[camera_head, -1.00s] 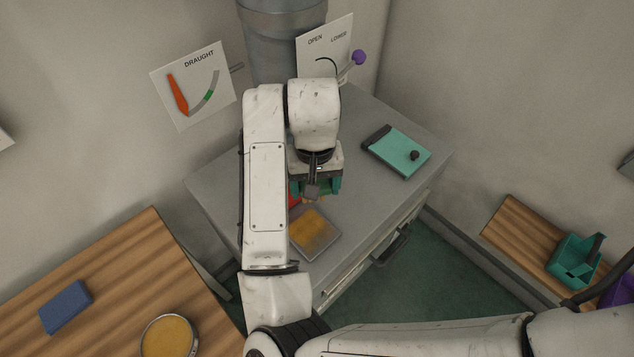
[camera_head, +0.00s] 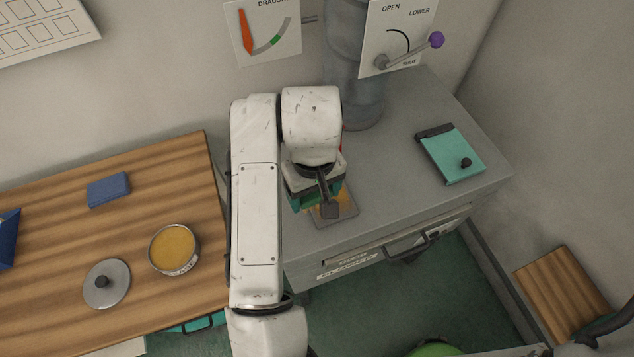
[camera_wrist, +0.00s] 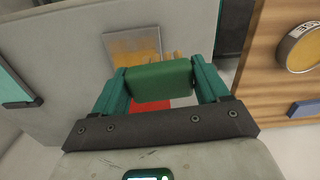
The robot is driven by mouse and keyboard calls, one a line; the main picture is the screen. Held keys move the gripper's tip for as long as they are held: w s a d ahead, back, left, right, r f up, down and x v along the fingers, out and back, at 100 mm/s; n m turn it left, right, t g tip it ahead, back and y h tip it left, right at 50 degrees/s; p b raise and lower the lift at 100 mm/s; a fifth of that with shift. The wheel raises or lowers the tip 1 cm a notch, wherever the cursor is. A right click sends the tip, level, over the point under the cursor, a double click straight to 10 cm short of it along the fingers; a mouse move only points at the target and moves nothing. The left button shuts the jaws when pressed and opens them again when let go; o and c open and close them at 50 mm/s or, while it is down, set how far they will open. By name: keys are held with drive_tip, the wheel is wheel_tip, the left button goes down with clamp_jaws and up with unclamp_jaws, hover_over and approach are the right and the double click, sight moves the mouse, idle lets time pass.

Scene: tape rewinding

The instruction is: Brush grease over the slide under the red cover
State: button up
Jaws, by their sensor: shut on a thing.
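My gripper (camera_wrist: 158,80) is shut on a green brush (camera_wrist: 158,76); its tan bristles (camera_wrist: 174,57) show beyond the block. In the head view my gripper (camera_head: 312,195) is over the grey cabinet top, at the left of the slide (camera_head: 350,214). The slide is a square grey-rimmed plate with a patchy amber coating, and it also shows in the wrist view (camera_wrist: 108,45). The bristles overlap its edge in that view; I cannot tell whether they touch it. Part of the red cover (camera_wrist: 150,105) shows between my fingers. My wrist hides the brush in the head view.
A teal cover with a black knob (camera_head: 452,152) lies at the cabinet's right. A lever with a purple knob (camera_head: 437,40) is behind. The wooden table (camera_head: 60,235) at left holds an open tin of amber grease (camera_head: 173,249), a grey lid (camera_head: 106,285) and a blue block (camera_head: 108,189).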

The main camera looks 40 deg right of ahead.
drive_tip(key=shift+f+b, duration=2.3)
drive_tip(key=shift+f, duration=0.6)
drive_tip(key=shift+f+b, duration=0.8)
drive_tip(key=shift+f, duration=0.25)
drive_tip(key=shift+d, duration=0.15)
drive_tip(key=shift+s+d+r+p, duration=0.1)
drive_tip(key=shift+s+d+p, duration=0.15)
drive_tip(key=shift+d, duration=0.35)
drive_tip(key=shift+s+d+r+p, duration=0.15)
drive_tip(key=shift+d+p, duration=0.15)
drive_tip(key=shift+d, duration=0.25)
drive_tip(key=shift+s+d+f+p, duration=0.1)
drive_tip(key=shift+s+d+p, duration=0.2)
drive_tip(key=shift+d, duration=0.85)
drive_tip(key=shift+s+d+f+p, duration=0.1)
drive_tip(key=shift+s+d+p, duration=0.25)
drive_tip(key=shift+d, duration=0.75)
drive_tip(key=shift+s+d+f+p, duration=0.15)
drive_tip(key=shift+s+d, duration=0.3)
drive_tip(key=shift+d, duration=0.7)
drive_tip(key=shift+r, duration=0.15)
drive_tip(key=shift+a, duration=0.1)
